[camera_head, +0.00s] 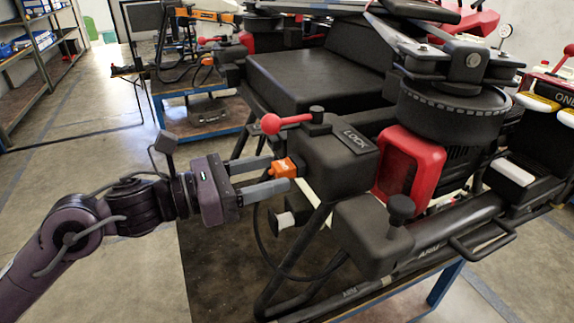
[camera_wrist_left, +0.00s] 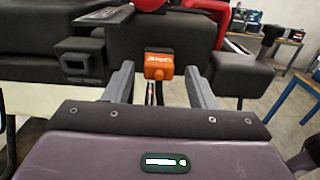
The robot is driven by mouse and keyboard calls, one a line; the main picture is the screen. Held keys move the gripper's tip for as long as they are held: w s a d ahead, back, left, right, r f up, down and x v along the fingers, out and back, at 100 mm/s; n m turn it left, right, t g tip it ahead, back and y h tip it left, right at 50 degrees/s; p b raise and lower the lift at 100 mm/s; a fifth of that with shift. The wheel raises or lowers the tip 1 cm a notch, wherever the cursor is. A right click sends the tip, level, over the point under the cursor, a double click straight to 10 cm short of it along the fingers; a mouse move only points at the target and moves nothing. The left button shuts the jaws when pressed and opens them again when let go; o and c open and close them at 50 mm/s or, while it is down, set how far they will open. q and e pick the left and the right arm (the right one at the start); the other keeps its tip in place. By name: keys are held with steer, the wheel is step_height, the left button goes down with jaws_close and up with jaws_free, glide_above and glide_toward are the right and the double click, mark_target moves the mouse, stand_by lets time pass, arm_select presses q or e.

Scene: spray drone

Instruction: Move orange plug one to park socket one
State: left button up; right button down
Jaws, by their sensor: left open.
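The orange plug (camera_head: 284,168) sits at the face of the black box marked LOCK (camera_head: 350,140), and its black cable hangs below. In the left wrist view the orange plug (camera_wrist_left: 158,67) shows between my two grey fingers, with a gap on each side. My left gripper (camera_head: 280,173) is open, its fingertips reaching to either side of the plug. In the left wrist view a dark box with a square socket-like opening (camera_wrist_left: 75,68) stands to the left. I cannot tell whether it is park socket one. My right gripper is not in view.
A red-knobbed lever (camera_head: 285,122) stands above the plug. A second black box with a round knob (camera_head: 375,235) is close by at the lower right. The drone's black frame tubes and the dark table (camera_head: 215,275) lie below. The floor at left is clear.

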arm_select(q)
steer(key=shift+x, duration=0.8)
steer(key=shift+w, duration=0.1)
steer(key=shift+b, duration=0.4)
steer(key=shift+b, duration=0.4)
steer(key=shift+b, duration=0.55)
stand_by(0.3)
